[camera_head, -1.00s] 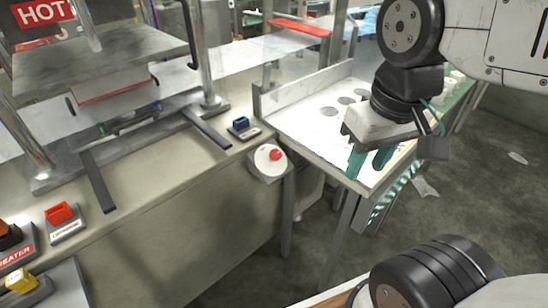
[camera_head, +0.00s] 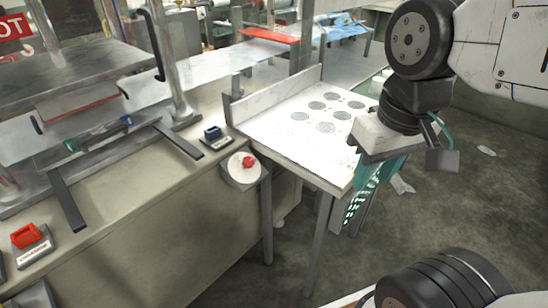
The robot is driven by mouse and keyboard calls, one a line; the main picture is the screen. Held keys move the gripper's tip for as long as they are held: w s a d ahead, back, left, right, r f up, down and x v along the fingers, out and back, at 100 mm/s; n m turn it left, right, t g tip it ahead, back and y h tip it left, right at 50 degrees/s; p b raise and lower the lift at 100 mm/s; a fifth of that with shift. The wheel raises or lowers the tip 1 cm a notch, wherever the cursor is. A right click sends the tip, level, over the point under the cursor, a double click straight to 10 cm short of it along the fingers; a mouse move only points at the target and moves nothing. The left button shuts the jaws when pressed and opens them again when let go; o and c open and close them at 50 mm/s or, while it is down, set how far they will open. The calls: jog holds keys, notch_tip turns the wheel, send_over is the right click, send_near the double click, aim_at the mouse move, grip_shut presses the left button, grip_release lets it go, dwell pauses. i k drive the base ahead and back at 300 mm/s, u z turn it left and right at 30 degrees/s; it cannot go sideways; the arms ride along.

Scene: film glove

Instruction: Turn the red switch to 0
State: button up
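A red rocker switch (camera_head: 27,236) sits on a small grey labelled plate at the lower left, on the front of the machine bench. Its label is too small to read surely, and I cannot make out a 0 mark. A round red knob (camera_head: 249,161) stands on a pale round housing at the bench's right end. My gripper (camera_head: 380,170) hangs at the right, in front of the white table, far from both red controls.
Dark bars (camera_head: 66,200) stick out from the press. The white table (camera_head: 275,135) with grey discs adjoins the bench. Open floor lies in front.

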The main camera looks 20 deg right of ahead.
aim_at(248, 162)
jog(key=z, duration=0.85)
jog(key=k, duration=1.15)
jog(key=z, duration=0.9)
jog(key=i, duration=1.6)
jog(key=u, duration=1.5)
jog(key=i, duration=0.6)
jog(key=u, duration=0.7)
